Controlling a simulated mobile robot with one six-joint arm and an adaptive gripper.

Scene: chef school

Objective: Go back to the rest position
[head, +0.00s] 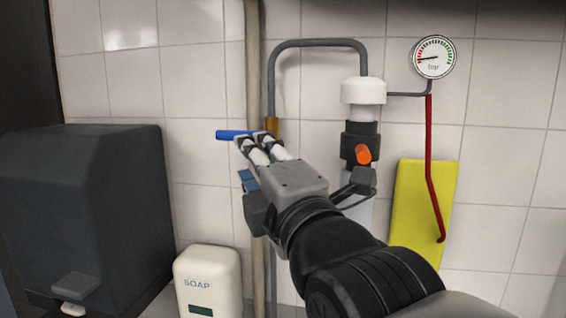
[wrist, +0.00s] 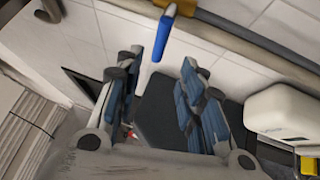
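My gripper (head: 256,141) is in front of the tiled wall, with its fingertips close to a blue valve handle (head: 234,134) on a brass fitting (head: 272,125). In the wrist view my gripper (wrist: 163,58) has its two blue-padded fingers spread apart with nothing gripped between them. The blue handle (wrist: 163,36) shows just beyond the fingertips there, in line with the gap. I cannot tell whether any finger touches it. In the head view the handle points left, roughly level.
A pressure gauge (head: 434,58), white-capped filter (head: 363,92) with an orange knob (head: 363,154), red tube (head: 430,150) and yellow panel (head: 408,205) are on the right. A soap dispenser (head: 208,280) and dark box (head: 85,210) stand left. A vertical pipe (head: 254,60) runs beside the handle.

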